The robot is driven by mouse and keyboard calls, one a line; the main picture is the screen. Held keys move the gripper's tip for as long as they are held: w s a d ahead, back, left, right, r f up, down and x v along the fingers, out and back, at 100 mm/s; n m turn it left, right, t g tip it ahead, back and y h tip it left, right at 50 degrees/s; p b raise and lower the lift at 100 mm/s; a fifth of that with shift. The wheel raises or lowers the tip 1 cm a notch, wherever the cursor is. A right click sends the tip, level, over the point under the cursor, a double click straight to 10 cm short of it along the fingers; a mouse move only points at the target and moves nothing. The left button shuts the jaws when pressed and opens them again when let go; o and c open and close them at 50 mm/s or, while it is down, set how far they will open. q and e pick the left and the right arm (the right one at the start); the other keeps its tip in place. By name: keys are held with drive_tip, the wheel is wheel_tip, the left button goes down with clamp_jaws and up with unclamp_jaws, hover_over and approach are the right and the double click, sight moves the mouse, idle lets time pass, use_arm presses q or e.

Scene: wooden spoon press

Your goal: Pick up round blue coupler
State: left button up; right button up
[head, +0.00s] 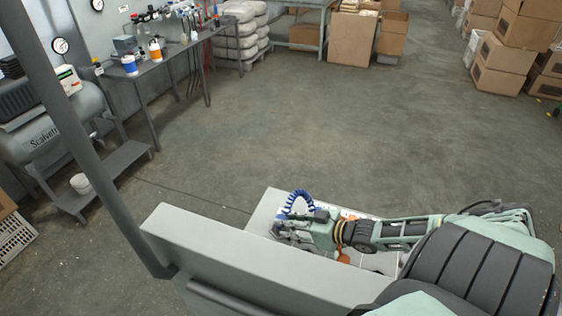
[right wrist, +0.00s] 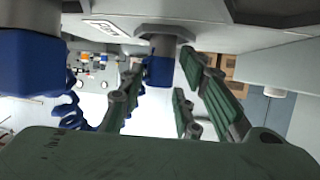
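A blue coupler (right wrist: 158,70) hangs below a grey round fitting, in the upper middle of the right wrist view. It looks round and shows between the fingertips of my right gripper (right wrist: 163,66). The green fingers are apart on either side of it; I cannot tell whether either touches it. In the head view my right gripper (head: 283,231) is over the grey machine, beside a blue coiled hose (head: 299,202). The coupler cannot be made out there. A second, larger blue fitting (right wrist: 30,75) is close at the left of the wrist view. My left gripper is not in view.
In the wrist view the coiled hose (right wrist: 72,108) hangs left of the fingers. In the head view a workbench (head: 165,66) with bottles and a compressor tank (head: 55,127) stand at the left. Cardboard boxes (head: 353,38) are at the back. The floor between is clear.

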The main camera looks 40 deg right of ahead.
drive_tip(key=shift+x, duration=0.95)
drive_tip(key=shift+c, duration=0.4)
clamp_jaws()
drive_tip(key=shift+r, duration=0.15)
